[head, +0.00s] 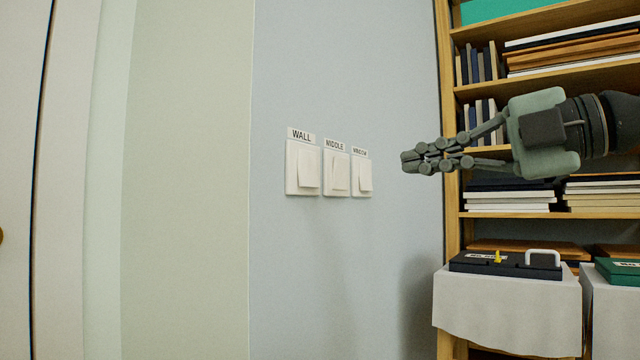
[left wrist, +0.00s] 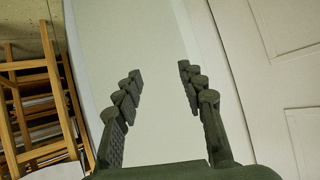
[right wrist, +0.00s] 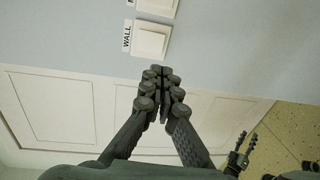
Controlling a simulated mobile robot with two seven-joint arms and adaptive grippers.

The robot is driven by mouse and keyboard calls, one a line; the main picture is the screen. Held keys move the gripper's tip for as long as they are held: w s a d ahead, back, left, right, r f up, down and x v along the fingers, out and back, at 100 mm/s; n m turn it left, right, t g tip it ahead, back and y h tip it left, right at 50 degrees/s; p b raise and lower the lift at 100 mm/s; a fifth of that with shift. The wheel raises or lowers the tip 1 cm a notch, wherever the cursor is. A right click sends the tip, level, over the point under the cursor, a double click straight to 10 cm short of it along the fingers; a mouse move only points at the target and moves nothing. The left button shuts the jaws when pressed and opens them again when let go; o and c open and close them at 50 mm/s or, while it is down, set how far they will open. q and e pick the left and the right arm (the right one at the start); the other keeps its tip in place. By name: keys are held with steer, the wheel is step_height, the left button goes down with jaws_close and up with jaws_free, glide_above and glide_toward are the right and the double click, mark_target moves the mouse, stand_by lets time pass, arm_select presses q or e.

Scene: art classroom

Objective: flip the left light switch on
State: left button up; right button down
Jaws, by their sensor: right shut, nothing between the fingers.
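Three white light switches sit in a row on the pale blue wall, each with a label above it. The left switch (head: 308,168) is labelled WALL and also shows in the right wrist view (right wrist: 151,42), just beyond the fingertips. The middle switch (head: 340,174) is labelled MIDDLE, and the right switch (head: 364,176) has a label that looks like WINDOW. My right gripper (head: 408,161) is shut and empty, to the right of the switches in the head view, pointing left. My left gripper (left wrist: 157,68) is open and empty, away from the switches.
A wooden shelf unit (head: 452,225) with books and boards stands at the right. A cloth-covered surface (head: 505,305) in front of it holds a dark case (head: 480,266) with a white handle. The wall (head: 330,280) below the switches is clear.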

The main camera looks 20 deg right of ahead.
mark_target(311, 182)
arm_select(q)
steer(key=s+a+f+g+y+p, duration=0.1)
steer(key=s+a+f+g+y, duration=0.1)
steer(key=s+a+f+g, duration=0.1)
steer(key=shift+s+a+f+n+g, duration=0.35)
steer(key=shift+s+a+f, duration=0.45)
steer(key=shift+s+a, duration=0.35)
arm_select(e)
steer(key=x, duration=1.4)
steer(key=shift+w, duration=0.1)
steer(key=shift+f, duration=0.1)
steer(key=shift+w+a+f+t+y+b, duration=0.2)
steer(key=shift+w+f+t+y+b, duration=0.1)
steer(key=shift+t+b, duration=0.1)
steer(key=shift+r, duration=0.25)
arm_select(q)
steer(key=w+d+r+t, duration=0.1)
steer(key=w+d+r+t+h, duration=0.1)
steer(key=w+d, duration=0.1)
steer(key=shift+w+r, duration=0.2)
steer(key=shift+w, duration=0.05)
